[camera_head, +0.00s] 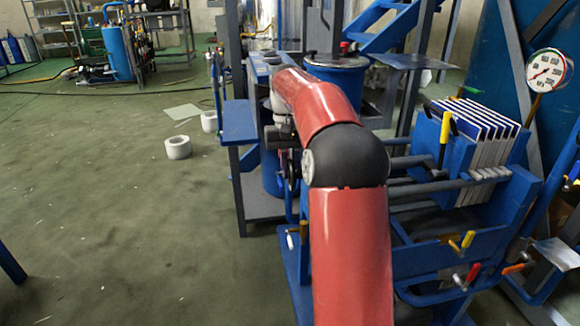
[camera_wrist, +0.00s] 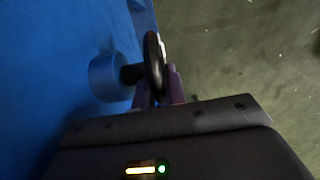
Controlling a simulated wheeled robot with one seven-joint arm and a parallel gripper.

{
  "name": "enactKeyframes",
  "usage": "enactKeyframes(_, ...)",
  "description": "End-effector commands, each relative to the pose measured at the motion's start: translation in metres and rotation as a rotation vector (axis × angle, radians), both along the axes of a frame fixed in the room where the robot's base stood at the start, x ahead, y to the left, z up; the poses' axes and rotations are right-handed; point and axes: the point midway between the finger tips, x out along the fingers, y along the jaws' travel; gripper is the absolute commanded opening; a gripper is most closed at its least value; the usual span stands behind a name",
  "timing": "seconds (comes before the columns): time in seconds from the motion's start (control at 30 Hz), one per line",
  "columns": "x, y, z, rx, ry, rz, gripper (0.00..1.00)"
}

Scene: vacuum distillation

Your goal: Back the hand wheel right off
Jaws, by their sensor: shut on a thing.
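The hand wheel (camera_wrist: 153,62) is a dark ring, seen nearly edge-on in the wrist view. It sits on a short dark stem that comes out of a round blue fitting (camera_wrist: 107,77) on a blue surface. My gripper (camera_wrist: 159,82) is at the lower part of the wheel's rim, with its purple fingers on either side of it and shut on it. In the head view my red arm reaches forward and hides most of the wheel and the gripper.
A blue filter press with white plates (camera_head: 490,140) stands at the right, with a pressure gauge (camera_head: 546,70) above it. A blue vessel (camera_head: 337,75) stands behind my arm.

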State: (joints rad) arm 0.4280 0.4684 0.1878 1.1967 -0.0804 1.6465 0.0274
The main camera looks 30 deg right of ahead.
Motion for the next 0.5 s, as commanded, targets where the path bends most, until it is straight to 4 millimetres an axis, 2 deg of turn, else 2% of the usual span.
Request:
enactKeyframes(0.1, 0.0007, 0.0000, 0.0007, -0.001, -0.004, 0.001, 0.00)
enactKeyframes(0.13, 0.0007, 0.0000, 0.0007, -0.001, -0.005, 0.001, 0.14)
enactKeyframes(0.3, 0.0004, 0.0001, 0.0005, -0.001, -0.004, 0.001, 0.35)
enactKeyframes(0.5, 0.0003, -0.0001, 0.0004, -0.001, -0.003, 0.000, 0.35)
